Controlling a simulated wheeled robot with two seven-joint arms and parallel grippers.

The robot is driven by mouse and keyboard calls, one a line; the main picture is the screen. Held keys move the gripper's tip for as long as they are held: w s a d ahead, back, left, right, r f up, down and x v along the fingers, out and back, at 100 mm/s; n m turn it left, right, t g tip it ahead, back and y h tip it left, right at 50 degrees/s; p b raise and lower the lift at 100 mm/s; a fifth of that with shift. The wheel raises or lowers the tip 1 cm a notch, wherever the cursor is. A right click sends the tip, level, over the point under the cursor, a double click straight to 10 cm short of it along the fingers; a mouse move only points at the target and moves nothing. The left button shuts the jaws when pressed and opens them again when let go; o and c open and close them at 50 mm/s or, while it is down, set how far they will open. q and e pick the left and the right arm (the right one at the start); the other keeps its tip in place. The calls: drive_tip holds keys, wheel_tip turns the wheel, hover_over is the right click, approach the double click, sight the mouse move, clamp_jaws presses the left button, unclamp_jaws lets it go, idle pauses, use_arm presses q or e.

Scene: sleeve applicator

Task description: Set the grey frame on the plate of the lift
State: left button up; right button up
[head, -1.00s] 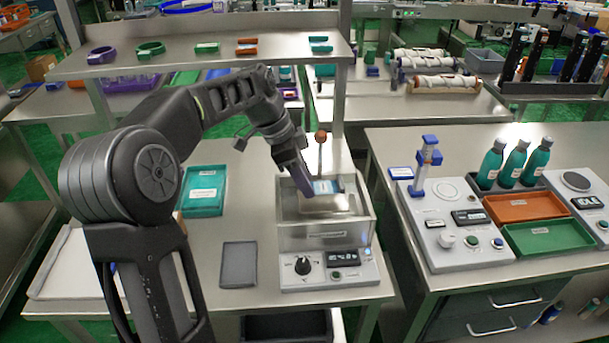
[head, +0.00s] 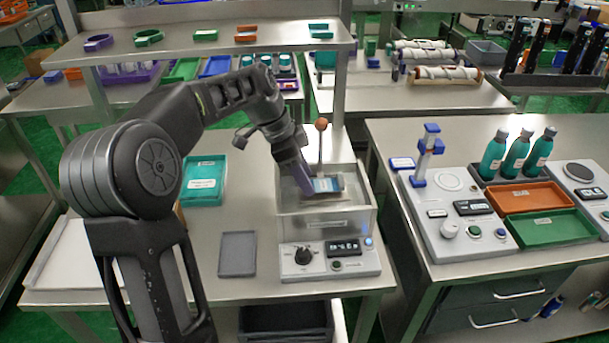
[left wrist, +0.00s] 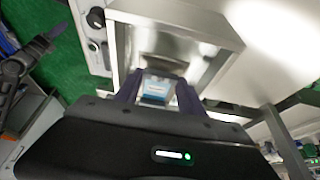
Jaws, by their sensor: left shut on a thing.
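My left gripper (head: 309,186) reaches down into the open top of a clear-walled box (head: 325,222) on a grey control unit, which appears to be the lift. It is shut on a small piece with a blue and white label and dark grey edges (head: 326,186), which I take for the grey frame. The piece also shows between the two fingers in the left wrist view (left wrist: 155,90). A metal surface (left wrist: 165,45), likely the plate, shows inside the box. I cannot tell whether the piece touches it.
The box walls stand close around the gripper, and an orange-knobbed lever (head: 321,126) rises behind. A flat grey tray (head: 238,254) lies left of the unit, with a teal bin (head: 203,182) behind it. A shelf (head: 200,52) spans the back.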

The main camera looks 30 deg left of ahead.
use_arm(q)
drive_tip(key=shift+f+b, duration=0.4)
drive_tip(key=shift+f, duration=0.1)
drive_tip(key=o, duration=1.4)
drive_tip(key=shift+v, duration=3.95)
